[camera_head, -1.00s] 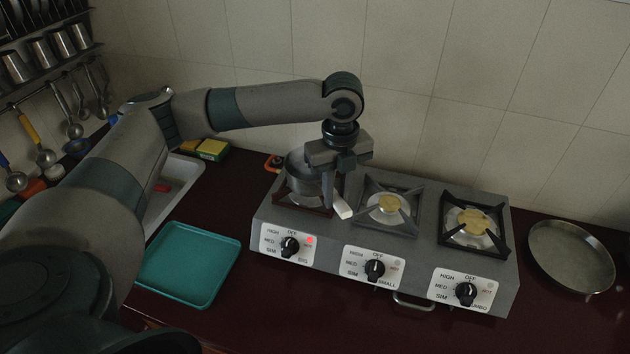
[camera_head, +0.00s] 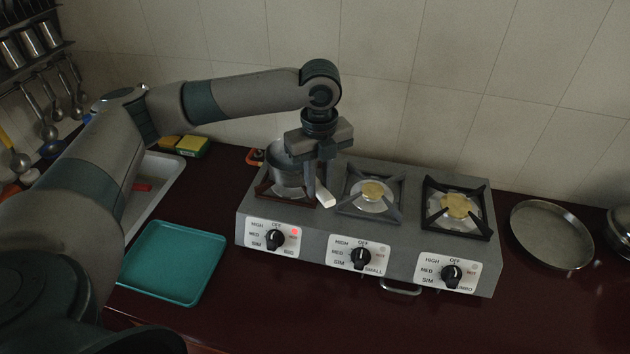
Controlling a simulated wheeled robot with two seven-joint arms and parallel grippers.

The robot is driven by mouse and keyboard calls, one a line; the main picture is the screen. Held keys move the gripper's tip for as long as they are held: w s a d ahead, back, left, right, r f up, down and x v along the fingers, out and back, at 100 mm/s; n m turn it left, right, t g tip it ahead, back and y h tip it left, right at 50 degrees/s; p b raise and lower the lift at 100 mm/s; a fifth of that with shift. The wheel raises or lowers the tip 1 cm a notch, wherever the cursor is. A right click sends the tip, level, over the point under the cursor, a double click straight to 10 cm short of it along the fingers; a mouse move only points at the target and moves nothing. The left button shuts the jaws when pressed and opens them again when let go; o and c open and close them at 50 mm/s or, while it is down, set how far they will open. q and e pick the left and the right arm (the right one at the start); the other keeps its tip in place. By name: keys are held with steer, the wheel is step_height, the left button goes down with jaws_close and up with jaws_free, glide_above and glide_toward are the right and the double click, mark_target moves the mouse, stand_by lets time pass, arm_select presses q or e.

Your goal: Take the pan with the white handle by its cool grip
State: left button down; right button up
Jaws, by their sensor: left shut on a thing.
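The pan (camera_head: 284,168) is a grey metal pot on the left burner of the stove. Its handle ends in a white grip (camera_head: 325,198) that points toward the front right. My left gripper (camera_head: 319,188) reaches down from above and is shut on the pan's handle, with the white end showing below the fingers. The gripper hides part of the pan's right side and handle. I cannot tell whether the pan's base touches the burner. My right gripper is not in view.
The grey stove (camera_head: 325,235) has two bare burners to the right, and a red light (camera_head: 295,231) glows by the left knob. A teal tray (camera_head: 175,262) lies at the front left. A shallow round pan (camera_head: 551,236) lies right of the stove. The tiled wall is close behind.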

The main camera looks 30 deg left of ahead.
arm_select(q)
steer(key=shift+r+b, duration=0.3)
steer(key=shift+b, duration=0.15)
step_height(320, 180, up, 4)
steer(key=shift+w+f+b, duration=0.1)
steer(key=shift+f+b, duration=0.15)
steer(key=shift+b, duration=0.6)
steer(key=s+d+r+b, duration=0.3)
steer(key=d+r, duration=0.4)
steer(key=d, duration=0.4)
steer(key=shift+s+r, duration=0.2)
steer(key=shift+s, duration=0.55)
steer(key=shift+a, duration=0.1)
steer(key=shift+r+p, duration=2.5)
steer(key=shift+p, duration=0.2)
steer(key=shift+f, duration=0.1)
